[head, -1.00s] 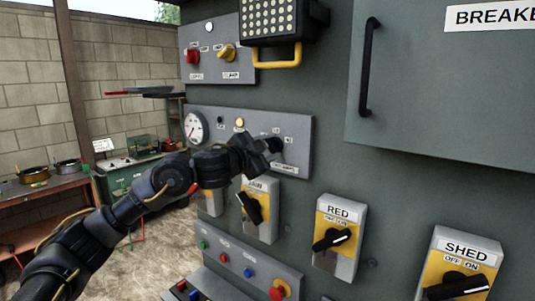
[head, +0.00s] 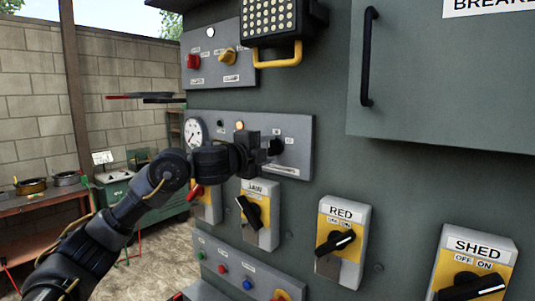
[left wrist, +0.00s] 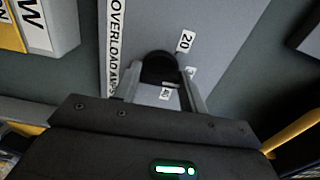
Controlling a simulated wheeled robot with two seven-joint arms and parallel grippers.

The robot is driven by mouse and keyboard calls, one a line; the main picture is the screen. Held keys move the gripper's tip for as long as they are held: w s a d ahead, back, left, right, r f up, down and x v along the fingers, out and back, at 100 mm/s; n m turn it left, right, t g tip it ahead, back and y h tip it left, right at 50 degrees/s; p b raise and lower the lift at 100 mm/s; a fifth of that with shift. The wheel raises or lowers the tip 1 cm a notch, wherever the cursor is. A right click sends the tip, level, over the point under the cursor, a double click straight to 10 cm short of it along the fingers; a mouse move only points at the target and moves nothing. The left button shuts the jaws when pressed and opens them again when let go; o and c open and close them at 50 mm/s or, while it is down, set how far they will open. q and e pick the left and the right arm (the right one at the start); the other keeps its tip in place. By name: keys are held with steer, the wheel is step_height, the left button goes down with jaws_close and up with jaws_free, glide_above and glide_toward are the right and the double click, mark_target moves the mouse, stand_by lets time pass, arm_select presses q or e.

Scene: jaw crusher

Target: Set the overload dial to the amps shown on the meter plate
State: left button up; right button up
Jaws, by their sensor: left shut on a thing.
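The overload dial is a black knob (head: 275,147) on the grey meter panel (head: 296,128). My left gripper (head: 264,148) is at it and shut on it. In the left wrist view the dial (left wrist: 158,67) sits between the two fingers of that gripper (left wrist: 162,80). A label "20" (left wrist: 186,41) is right of the dial, and a label "40" (left wrist: 165,93) shows between the fingers. Another label is partly hidden by a finger. A strip reading "OVERLOAD AMPS" (left wrist: 117,45) runs left of it. The round meter (head: 194,132) is at the panel's left; its plate figures are unreadable. My right gripper is not in view.
Rotary switch boxes marked JAW (head: 262,213), RED (head: 341,243) and SHED (head: 474,268) stick out below the panel. A yellow handle (head: 279,58) under a lamp and a breaker door with a black handle (head: 369,58) are above.

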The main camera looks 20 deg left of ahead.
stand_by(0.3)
arm_select(q)
steer(key=o, duration=1)
steer(key=shift+s+a+f+b, duration=0.15)
steer(key=shift+s+b, duration=0.15)
steer(key=shift+s, duration=0.15)
steer(key=b+v, duration=0.2)
steer(key=v, duration=0.7)
steer(key=shift+s+a, duration=0.15)
steer(key=shift+s, duration=0.25)
